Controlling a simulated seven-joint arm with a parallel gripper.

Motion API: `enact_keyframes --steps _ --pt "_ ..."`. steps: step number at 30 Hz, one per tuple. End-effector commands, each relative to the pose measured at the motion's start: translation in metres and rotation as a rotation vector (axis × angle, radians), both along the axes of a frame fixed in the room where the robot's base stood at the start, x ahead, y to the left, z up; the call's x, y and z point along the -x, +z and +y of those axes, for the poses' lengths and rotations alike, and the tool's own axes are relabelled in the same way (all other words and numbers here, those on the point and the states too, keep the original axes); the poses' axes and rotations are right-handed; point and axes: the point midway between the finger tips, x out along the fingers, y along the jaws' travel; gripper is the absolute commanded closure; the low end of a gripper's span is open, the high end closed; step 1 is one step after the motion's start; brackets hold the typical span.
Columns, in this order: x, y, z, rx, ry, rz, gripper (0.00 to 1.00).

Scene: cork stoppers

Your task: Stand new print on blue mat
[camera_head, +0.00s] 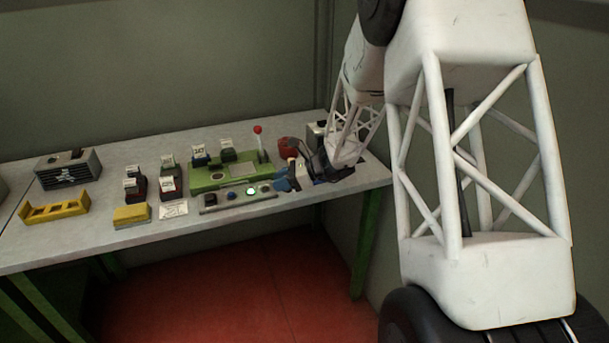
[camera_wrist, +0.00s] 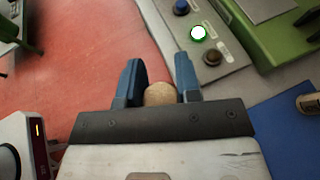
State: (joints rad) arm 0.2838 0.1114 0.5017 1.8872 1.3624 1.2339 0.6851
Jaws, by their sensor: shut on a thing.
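My gripper (camera_head: 282,184) is at the right end of the table, just right of the button panel. In the wrist view its two blue fingers (camera_wrist: 158,62) are shut on a tan, round-ended cork stopper (camera_wrist: 160,94), mostly hidden by the gripper body. The blue mat (camera_wrist: 278,128) shows at the right of the wrist view, beside the gripper. Another cork stopper with a dark end (camera_wrist: 308,103) is at the mat's right edge, cut off by the frame. I cannot tell whether the held stopper has a print.
The grey button panel (camera_head: 238,199), with a green button lit, lies in front of the green machine (camera_head: 205,181) with its red-knobbed lever (camera_head: 258,130). A red pot-like thing (camera_head: 289,147) stands behind my gripper. Stamps, a yellow sponge (camera_head: 131,215) and a yellow rack (camera_head: 54,210) lie left.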

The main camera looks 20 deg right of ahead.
Motion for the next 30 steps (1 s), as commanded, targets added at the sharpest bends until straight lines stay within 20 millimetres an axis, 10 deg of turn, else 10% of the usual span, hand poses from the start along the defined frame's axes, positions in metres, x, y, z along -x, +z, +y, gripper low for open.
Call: enact_keyframes --steps 12,30 --pt "0.03 -0.01 -0.074 0.001 -0.121 0.001 0.94" --pt "0.036 -0.012 -0.086 0.001 -0.142 0.001 0.94"
